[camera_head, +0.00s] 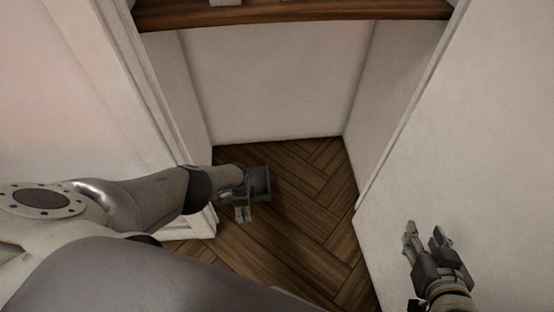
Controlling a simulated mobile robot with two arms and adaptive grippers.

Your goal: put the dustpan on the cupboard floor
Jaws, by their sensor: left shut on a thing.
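My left gripper (241,212) reaches in from the left past the door frame, low inside the cupboard and above its floor. It is shut on the dustpan. The dustpan is hard to make out; a small dark grey piece (260,184) shows at the gripper, and I cannot tell clearly where the gripper ends and the dustpan begins. The cupboard floor (310,205) is brown herringbone wood, and its visible part is bare. I cannot tell whether the dustpan touches it. My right gripper (424,238) is at the lower right, outside the cupboard, with its fingers apart and empty.
White cupboard walls (275,85) close the space at the back and sides. A brown wooden shelf (290,12) crosses above. The white door frame (150,95) is close to my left arm. A white panel (480,130) stands at the right. The floor's middle and right are free.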

